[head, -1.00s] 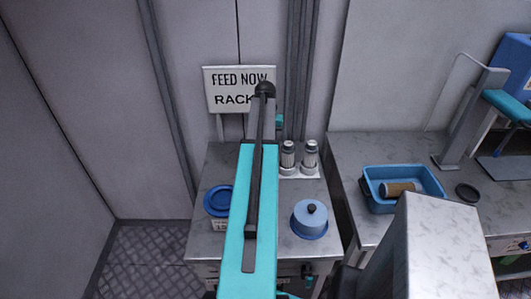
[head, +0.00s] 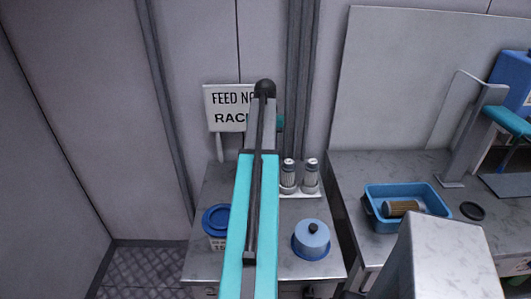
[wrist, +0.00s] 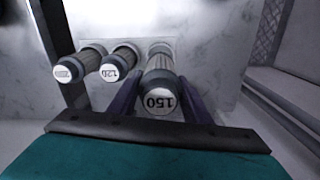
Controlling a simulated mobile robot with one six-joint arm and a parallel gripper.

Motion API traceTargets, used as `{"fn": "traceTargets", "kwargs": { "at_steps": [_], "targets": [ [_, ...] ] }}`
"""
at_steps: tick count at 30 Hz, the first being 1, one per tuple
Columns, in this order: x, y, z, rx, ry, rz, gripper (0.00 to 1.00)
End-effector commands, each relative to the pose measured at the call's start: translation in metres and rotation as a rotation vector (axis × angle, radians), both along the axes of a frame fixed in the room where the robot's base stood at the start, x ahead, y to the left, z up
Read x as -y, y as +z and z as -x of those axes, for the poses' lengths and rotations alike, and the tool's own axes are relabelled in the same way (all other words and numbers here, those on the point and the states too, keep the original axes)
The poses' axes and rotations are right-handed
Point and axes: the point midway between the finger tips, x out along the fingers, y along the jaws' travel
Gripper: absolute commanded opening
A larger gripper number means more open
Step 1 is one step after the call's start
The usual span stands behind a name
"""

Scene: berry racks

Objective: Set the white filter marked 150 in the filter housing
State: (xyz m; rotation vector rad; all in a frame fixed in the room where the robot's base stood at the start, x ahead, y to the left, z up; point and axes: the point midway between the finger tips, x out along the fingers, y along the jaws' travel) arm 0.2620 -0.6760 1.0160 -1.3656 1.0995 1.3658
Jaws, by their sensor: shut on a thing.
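The white filter marked 150 (wrist: 159,100) shows its capped end in the wrist view. My gripper (wrist: 158,98) is shut on it, one dark finger on each side. I cannot tell whether its far end touches the pale holder strip (wrist: 205,58) behind it. In the head view my arm hides this filter and my gripper. The filter housing (head: 217,222), with a blue rim and a label partly reading 15, stands left of my arm on the grey bench. A blue lid (head: 311,240) with a black knob sits to the right.
Two other white filters (head: 288,176) and (head: 311,176) stand on the strip; one (wrist: 116,73) is marked 120. A blue tub (head: 430,196) holding a brown filter (head: 402,208) stands on the right bench (head: 350,165). A black ring (head: 472,211) lies beside it. A FEED NOW sign (head: 227,108) stands behind.

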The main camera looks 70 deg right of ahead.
Motion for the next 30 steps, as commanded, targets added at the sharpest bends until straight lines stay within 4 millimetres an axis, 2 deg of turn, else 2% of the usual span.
{"fn": "traceTargets", "kwargs": {
  "at_steps": [11,17,23,30],
  "targets": [
    [0.000,0.000,0.000,0.000,0.001,0.000,0.21],
    [-0.006,-0.001,-0.013,0.000,0.029,0.000,0.21],
    [-0.024,-0.003,-0.050,0.000,0.113,0.000,0.21],
    [-0.060,-0.007,-0.112,0.000,0.263,0.000,0.21]
  ]
}}
